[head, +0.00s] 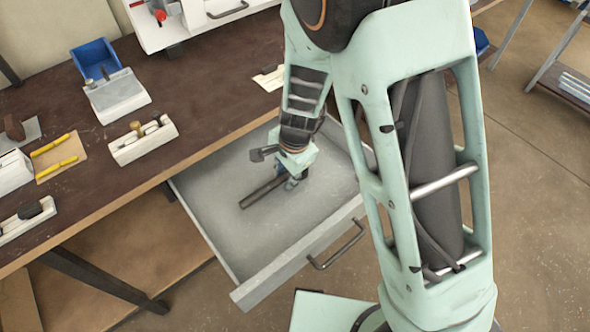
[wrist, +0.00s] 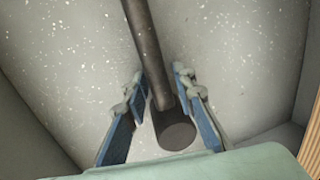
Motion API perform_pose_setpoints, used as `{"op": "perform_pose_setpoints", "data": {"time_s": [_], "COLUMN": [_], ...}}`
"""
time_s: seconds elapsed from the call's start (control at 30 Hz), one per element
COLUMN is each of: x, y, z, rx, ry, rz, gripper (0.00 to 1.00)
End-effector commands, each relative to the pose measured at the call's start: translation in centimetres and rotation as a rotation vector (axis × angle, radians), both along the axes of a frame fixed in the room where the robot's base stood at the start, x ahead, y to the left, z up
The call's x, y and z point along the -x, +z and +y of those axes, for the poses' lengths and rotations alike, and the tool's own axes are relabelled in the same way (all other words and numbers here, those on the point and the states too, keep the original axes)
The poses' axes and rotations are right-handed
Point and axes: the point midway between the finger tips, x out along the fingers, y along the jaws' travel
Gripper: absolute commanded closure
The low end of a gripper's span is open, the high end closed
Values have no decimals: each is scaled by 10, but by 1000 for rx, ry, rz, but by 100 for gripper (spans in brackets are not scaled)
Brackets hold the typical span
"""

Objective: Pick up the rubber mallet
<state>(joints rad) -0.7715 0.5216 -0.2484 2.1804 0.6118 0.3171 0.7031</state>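The rubber mallet lies in the open drawer (head: 215,215). In the head view its dark handle (head: 260,192) points to the lower left, and my gripper (head: 290,182) covers the other end. In the wrist view the handle (wrist: 138,35) runs down from the top edge to a dark round head (wrist: 175,130). My gripper (wrist: 160,84) is open, with one blue-padded finger on each side of the handle close to the head. A small gap shows on the right.
The drawer's front wall with its handle (head: 338,246) and its side walls surround the mallet. The brown bench top (head: 205,95) stands above and behind, holding a blue bin (head: 95,57), white blocks and yellow tools (head: 55,165). The drawer floor left of the mallet is clear.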

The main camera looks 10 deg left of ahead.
Motion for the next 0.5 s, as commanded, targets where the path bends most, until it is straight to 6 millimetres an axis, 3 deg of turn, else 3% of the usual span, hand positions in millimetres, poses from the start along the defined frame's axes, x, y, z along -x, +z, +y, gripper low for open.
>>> {"op": "perform_pose_setpoints", "data": {"time_s": [0.13, 0.33, 0.5], "x": [0, 0, 0], "y": [1, 1, 1], "z": [0, 0, 0], "rx": [0, 0, -1], "ry": [0, 1, 1], "rz": [0, 0, -1], "gripper": [78, 100, 100]}}
